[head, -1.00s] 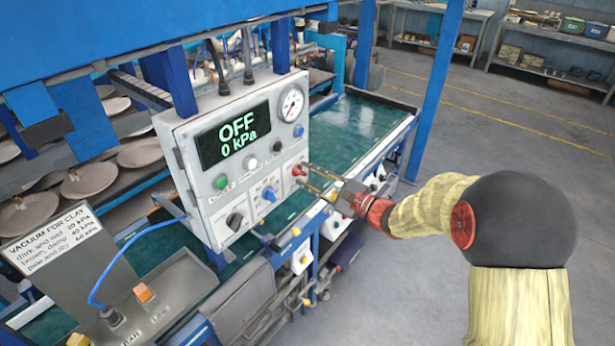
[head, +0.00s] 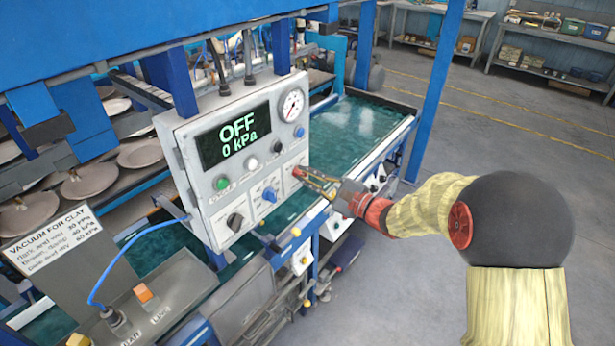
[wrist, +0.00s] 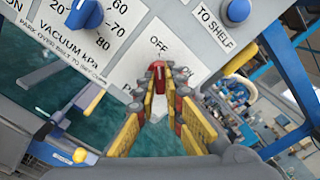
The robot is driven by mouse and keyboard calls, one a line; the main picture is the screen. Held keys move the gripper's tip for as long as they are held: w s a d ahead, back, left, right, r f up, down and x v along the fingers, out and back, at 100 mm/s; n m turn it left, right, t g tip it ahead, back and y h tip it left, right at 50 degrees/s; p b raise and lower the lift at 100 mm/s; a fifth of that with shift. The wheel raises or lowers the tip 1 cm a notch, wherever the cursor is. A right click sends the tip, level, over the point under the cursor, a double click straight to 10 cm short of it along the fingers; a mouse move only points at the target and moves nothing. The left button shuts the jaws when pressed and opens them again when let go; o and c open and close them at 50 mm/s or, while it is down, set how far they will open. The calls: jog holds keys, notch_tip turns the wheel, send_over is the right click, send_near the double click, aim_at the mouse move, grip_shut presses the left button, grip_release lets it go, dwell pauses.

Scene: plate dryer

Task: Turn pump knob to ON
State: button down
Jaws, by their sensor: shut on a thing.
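The red pump knob (wrist: 158,72) is on a white label plate on the grey control panel (head: 228,195), with its pointer toward OFF in the wrist view. It also shows at the panel's right side in the head view (head: 297,171). My gripper (wrist: 160,88) has its yellow-padded fingers on either side of the knob and is shut on it. In the head view my gripper (head: 308,176) reaches the panel from the right. The display (head: 235,135) reads OFF, 0 kPa. The plate's lower lettering is partly hidden by the fingers.
A blue vacuum dial (head: 269,194) sits left of the red knob, and a black knob (head: 235,221) is farther left. A gauge (head: 291,104) is above. A blue post (head: 436,90) stands behind my arm. The floor at right is clear.

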dwell(0.4)
jog(key=m+p, duration=0.2)
jog(key=m, duration=0.2)
jog(key=shift+m+p, duration=0.3)
jog(key=m+p, duration=0.3)
jog(key=m, duration=0.1)
jog(key=shift+m, duration=0.3)
jog(key=m+p, duration=0.4)
jog(key=shift+r, duration=0.1)
jog(key=shift+m+p, duration=1.65)
jog(key=shift+m, duration=0.75)
jog(key=c, duration=1.9)
grip_release()
